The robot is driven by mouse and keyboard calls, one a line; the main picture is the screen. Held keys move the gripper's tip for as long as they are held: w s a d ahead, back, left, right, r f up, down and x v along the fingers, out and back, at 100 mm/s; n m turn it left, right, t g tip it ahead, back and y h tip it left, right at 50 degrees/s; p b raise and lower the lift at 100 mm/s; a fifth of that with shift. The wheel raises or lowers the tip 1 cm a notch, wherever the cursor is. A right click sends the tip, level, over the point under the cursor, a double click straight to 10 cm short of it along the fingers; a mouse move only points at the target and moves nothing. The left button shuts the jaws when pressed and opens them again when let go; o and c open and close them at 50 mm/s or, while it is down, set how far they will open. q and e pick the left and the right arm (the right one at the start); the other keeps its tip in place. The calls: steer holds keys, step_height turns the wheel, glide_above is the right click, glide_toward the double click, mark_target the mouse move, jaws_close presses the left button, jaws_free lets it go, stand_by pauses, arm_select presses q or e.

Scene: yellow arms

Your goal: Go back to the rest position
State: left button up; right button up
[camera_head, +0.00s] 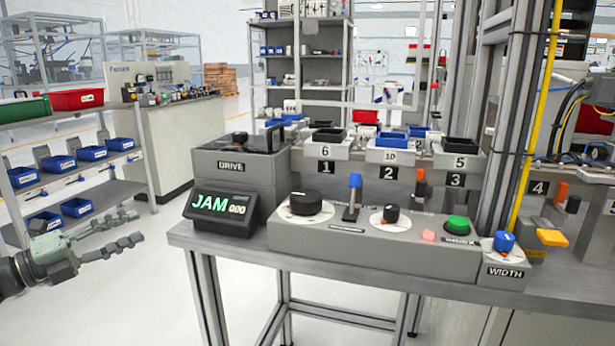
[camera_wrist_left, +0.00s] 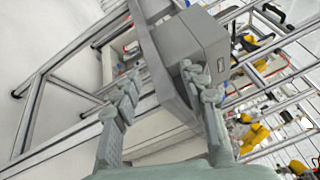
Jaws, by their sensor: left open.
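My left gripper (camera_head: 112,237) comes in from the left edge in the head view. Its two grey-green fingers are spread apart with nothing between them. It is left of the bench (camera_head: 310,265) and apart from it, over the pale floor. In the left wrist view the open fingers (camera_wrist_left: 165,85) point toward the bench corner, with the grey housing (camera_wrist_left: 192,45) beyond them. My right gripper does not show in either view.
The bench carries the DRIVE box (camera_head: 236,170), a display reading JAM (camera_head: 222,207), and a control panel (camera_head: 380,240) with knobs, a blue lever and a green button. A shelf (camera_head: 110,187) with blue bins stands at left. Pale floor between them is clear.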

arm_select(q)
steer(key=w+a+n+t+y, duration=0.2)
steer(key=w+a+n+y, duration=0.1)
steer(key=a+n+y, duration=0.7)
steer(key=w+a+n+t+y, duration=0.3)
steer(key=a+n+y, duration=0.45)
steer(key=a, duration=0.45)
steer(key=s+a+f+n+g+y, duration=0.6)
steer(key=s+a+f+n+g, duration=0.6)
steer(key=s+f+g, duration=0.15)
steer(key=s+d+f+m+h, duration=0.1)
steer(key=s+d+f+h, duration=0.3)
steer(key=d+f, duration=0.75)
steer(key=s+d+f+m+h, duration=0.1)
steer(key=s+d+f, duration=0.4)
steer(key=d+f, duration=0.65)
steer(key=s+d+f+g+h, duration=0.1)
steer(key=s+d+f+h, duration=0.1)
steer(key=s+d, duration=0.5)
steer(key=s+d+f+n+g+h, duration=0.1)
steer(key=s+d+f, duration=0.4)
steer(key=d, duration=0.8)
steer(key=s+h, duration=0.1)
steer(key=s, duration=0.2)
steer(key=shift+s+d, duration=0.2)
steer(key=shift+s, duration=0.05)
